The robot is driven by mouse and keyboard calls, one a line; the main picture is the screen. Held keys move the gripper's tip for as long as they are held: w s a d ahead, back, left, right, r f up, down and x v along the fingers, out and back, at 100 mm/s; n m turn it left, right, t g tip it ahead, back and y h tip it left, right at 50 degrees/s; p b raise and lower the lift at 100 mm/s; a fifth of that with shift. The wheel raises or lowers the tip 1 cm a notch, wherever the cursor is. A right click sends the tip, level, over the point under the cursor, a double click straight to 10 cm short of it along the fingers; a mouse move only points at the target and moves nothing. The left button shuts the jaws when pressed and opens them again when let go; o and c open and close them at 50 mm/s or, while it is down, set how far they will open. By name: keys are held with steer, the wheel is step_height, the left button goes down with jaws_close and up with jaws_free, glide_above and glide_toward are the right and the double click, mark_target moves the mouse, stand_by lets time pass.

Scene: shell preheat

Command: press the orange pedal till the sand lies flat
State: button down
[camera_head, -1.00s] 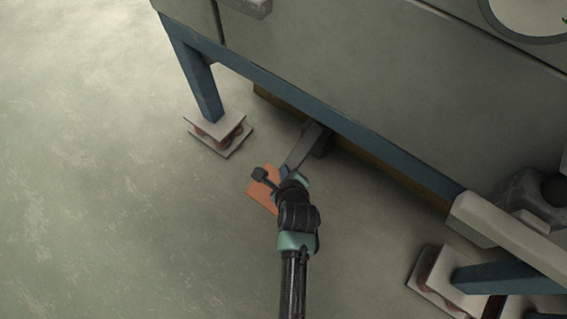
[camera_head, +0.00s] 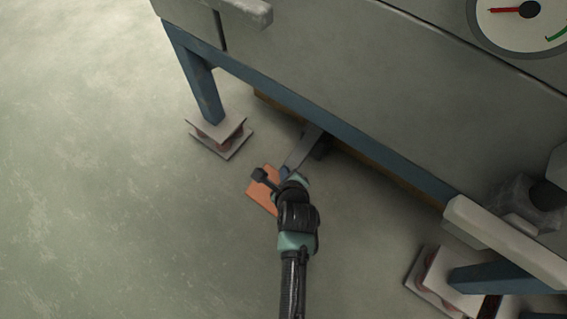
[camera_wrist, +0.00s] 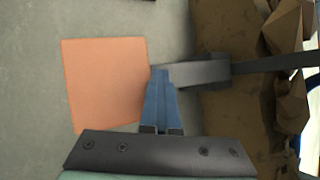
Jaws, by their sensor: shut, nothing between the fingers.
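The orange pedal (camera_head: 261,189) is a flat square plate low near the floor, at the end of a grey bar (camera_head: 304,148) that runs under the machine. In the wrist view the whole left part of the pedal (camera_wrist: 102,85) shows clear. My gripper (camera_head: 286,172) points down at the pedal's right edge, where the bar meets it. In the wrist view its blue fingers (camera_wrist: 160,85) are together and empty, their tips over that edge. I cannot tell whether they touch the pedal. No sand surface can be made out.
A grey machine (camera_head: 340,90) on a blue frame (camera_head: 300,98) stands above the bar. Its spring feet (camera_head: 219,136) flank the pedal. A dial (camera_head: 522,14) with a red needle sits at top right. Brown rough material (camera_wrist: 232,75) lies right of the fingers. Floor at left is clear.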

steer(key=shift+s+a+r+p, duration=0.15)
steer(key=shift+r+p, duration=0.8)
steer(key=shift+p, duration=0.2)
steer(key=shift+s+a+r+p, duration=0.1)
steer(key=shift+s+r+p, duration=0.05)
steer(key=shift+r+p, duration=0.85)
steer(key=shift+w+d+r, duration=0.1)
steer(key=shift+w, duration=0.05)
steer(key=shift+d+r, duration=0.1)
steer(key=shift+w+r+p, duration=0.1)
steer(key=shift+r+p, duration=0.05)
steer(key=shift+p, duration=0.2)
step_height(320, 180, up, 5)
steer(key=p, duration=0.5)
steer(key=shift+w+d, duration=0.1)
stand_by(0.8)
steer(key=shift+w+d+r+p, duration=0.1)
steer(key=shift+r+p, duration=0.45)
steer(key=shift+r, duration=0.4)
steer(key=shift+w+d+r+p, duration=0.1)
steer(key=shift+r+p, duration=0.4)
steer(key=shift+r, duration=0.45)
